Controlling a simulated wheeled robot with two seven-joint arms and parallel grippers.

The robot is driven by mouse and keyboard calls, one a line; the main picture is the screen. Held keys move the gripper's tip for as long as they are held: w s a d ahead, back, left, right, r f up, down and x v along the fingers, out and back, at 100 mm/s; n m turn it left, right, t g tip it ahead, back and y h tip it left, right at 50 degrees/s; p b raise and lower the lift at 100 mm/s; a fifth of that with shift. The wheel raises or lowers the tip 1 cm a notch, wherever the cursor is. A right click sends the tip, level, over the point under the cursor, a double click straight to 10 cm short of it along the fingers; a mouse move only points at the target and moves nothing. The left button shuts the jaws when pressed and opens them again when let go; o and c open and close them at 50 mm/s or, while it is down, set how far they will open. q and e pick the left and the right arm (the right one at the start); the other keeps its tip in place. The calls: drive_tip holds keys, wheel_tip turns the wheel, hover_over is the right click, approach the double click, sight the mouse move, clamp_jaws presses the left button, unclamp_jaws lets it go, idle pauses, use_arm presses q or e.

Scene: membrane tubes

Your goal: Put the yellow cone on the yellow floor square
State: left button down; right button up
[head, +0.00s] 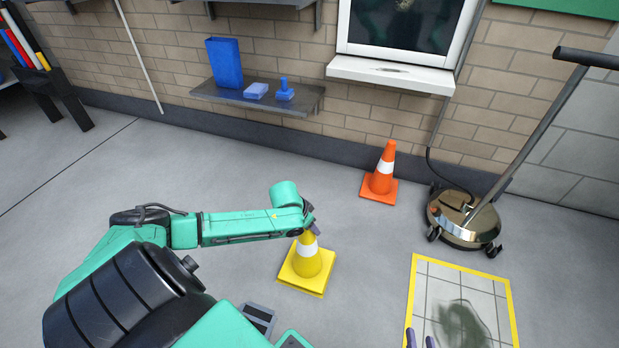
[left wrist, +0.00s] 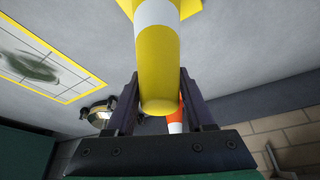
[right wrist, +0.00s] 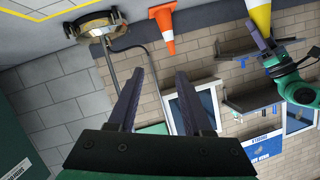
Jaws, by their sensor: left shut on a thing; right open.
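The yellow cone (head: 306,264) with a white band stands upright in the middle of the head view, on or just above the floor. My left gripper (head: 309,222) is at its top. In the left wrist view the cone (left wrist: 158,65) runs between the fingers of the left gripper (left wrist: 158,78), which is shut on its tip. The yellow floor square (head: 411,290) is a yellow outline around pale tiles with a dark stain, right of the cone. My right gripper (head: 420,340) is open and empty over the square's near part; its fingers show in the right wrist view (right wrist: 160,75).
An orange cone (head: 381,180) stands behind, near the wall. A round floor machine (head: 462,219) with a long handle stands behind the square. A wall shelf (head: 260,98) holds blue items. The floor between the yellow cone and the square is clear.

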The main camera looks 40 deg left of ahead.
use_arm(q)
drive_tip(key=shift+f, duration=0.8)
drive_tip(key=shift+r, duration=0.1)
drive_tip(key=shift+c, duration=1.4)
unclamp_jaws()
use_arm(e)
drive_tip(key=shift+w+r+t, duration=0.6)
drive_tip(key=shift+w, duration=0.3)
